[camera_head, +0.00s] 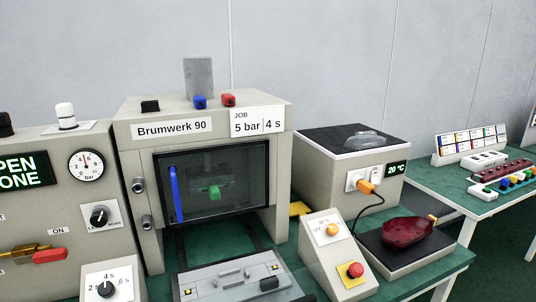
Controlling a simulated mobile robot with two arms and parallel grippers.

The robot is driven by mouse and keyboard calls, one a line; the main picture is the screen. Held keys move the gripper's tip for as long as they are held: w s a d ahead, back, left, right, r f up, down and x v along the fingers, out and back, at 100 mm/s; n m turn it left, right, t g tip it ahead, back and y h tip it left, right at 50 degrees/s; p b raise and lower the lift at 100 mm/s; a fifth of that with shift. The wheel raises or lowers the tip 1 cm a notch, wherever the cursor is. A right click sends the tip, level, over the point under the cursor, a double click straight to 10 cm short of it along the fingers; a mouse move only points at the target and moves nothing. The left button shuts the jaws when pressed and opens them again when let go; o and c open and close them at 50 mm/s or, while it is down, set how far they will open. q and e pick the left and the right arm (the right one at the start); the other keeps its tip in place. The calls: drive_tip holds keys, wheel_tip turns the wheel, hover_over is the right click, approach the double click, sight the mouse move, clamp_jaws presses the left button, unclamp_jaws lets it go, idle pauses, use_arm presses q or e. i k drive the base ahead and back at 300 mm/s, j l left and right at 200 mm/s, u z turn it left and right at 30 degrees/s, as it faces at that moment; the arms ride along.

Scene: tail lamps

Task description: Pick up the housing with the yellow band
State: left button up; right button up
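No part of either gripper shows in the head view. I cannot pick out with certainty a housing with a yellow band. A dark red, lamp-shaped piece (408,231) lies on a black plate (385,262) at the right of the near bench, with a small orange-yellow part at its right end. A translucent grey, lamp-shaped piece (362,138) lies on the dark top of a beige box (335,165). A grey fixture (232,281) with small black and yellow parts sits in front of the press; its lower edge is cut off.
The Brumwerk 90 press (205,135) has a dark window. A control box with a red button (355,270) stands right of the fixture. A gauge panel (85,165) is at left. A farther green table (455,197) holds small coloured parts and a sign (468,143).

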sight(400, 232)
drive_tip(key=z, duration=0.2)
drive_tip(key=i+l+z, duration=0.15)
drive_tip(key=l+z, duration=0.3)
drive_tip(key=i+l+z, duration=0.2)
drive_tip(key=z, duration=0.25)
drive_tip(key=l, duration=0.1)
